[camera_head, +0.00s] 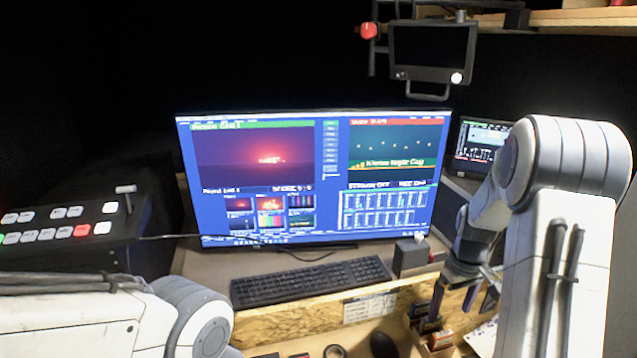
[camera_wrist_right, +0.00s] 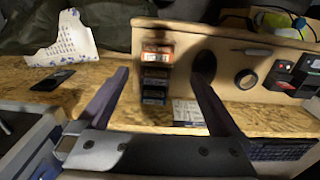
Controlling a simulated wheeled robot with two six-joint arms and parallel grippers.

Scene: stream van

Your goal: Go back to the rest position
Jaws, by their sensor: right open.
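My right gripper (camera_head: 462,305) hangs at the right of the head view, near the front edge of the desk and right of the keyboard.
A large monitor (camera_head: 315,165) stands behind a black keyboard (camera_head: 310,281). A switcher panel (camera_head: 75,235) is at left, and a small screen (camera_head: 433,52) hangs above. A wooden ledge (camera_wrist_right: 105,72) holds stacked small boxes (camera_wrist_right: 156,75) and a roll (camera_wrist_right: 247,79).

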